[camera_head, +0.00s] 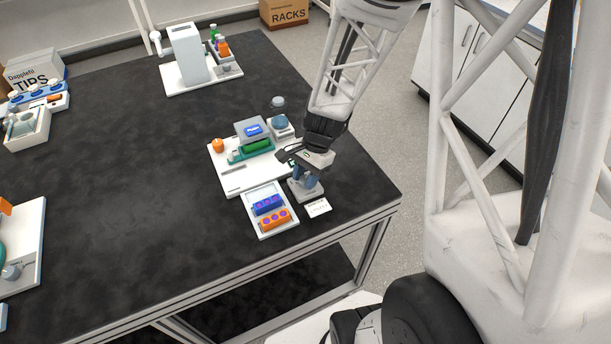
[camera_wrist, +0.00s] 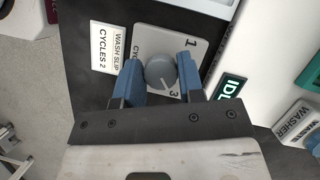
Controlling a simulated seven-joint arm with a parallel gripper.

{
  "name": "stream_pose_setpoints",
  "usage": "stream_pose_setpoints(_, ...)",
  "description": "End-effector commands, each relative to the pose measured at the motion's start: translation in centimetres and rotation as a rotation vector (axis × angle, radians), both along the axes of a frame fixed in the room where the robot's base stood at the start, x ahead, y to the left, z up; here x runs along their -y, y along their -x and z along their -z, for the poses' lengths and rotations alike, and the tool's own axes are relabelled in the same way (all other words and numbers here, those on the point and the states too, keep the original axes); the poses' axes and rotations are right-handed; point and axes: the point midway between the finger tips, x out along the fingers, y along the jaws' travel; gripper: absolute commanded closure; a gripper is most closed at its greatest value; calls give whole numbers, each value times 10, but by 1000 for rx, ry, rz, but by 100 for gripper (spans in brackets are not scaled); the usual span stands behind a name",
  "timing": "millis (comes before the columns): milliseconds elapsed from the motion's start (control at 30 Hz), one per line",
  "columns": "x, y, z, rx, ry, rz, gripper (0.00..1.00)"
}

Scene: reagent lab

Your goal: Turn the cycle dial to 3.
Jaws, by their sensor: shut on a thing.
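The cycle dial is a round grey knob (camera_wrist: 158,68) on a light grey plate (camera_wrist: 148,40) in the wrist view. A 1 and a 3 are readable on the plate. A pale line on the knob points toward the 3 side; whether it lines up exactly is hard to tell. My gripper (camera_wrist: 160,76) is shut on the knob, one blue finger on each side. In the head view my gripper (camera_head: 307,182) is down over the dial's grey base (camera_head: 307,195), and the knob is hidden there.
A white slip (camera_wrist: 110,48) reading "WASH SLIP CYCLES 2" lies beside the plate; it also shows in the head view (camera_head: 318,207). A white tray (camera_head: 252,201) with blue and orange racks and the washer (camera_head: 232,180) stand close by. The table's edge is near.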

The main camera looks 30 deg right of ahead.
Motion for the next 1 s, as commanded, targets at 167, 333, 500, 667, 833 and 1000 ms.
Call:
stream_pose_setpoints(167, 0, -1, 0, 2, 0, -1, 88)
stream_pose_setpoints(333, 0, 0, 0, 0, 0, -1, 39)
stream_pose_setpoints(500, 0, 0, 0, 0, 0, -1, 39)
stream_pose_setpoints(667, 0, 0, -1, 0, 0, -1, 39)
stream_pose_setpoints(833, 3, -2, -9, 2, 0, -1, 39)
stream_pose_setpoints(1000, 10, -4, -25, 3, 1, 0, 39)
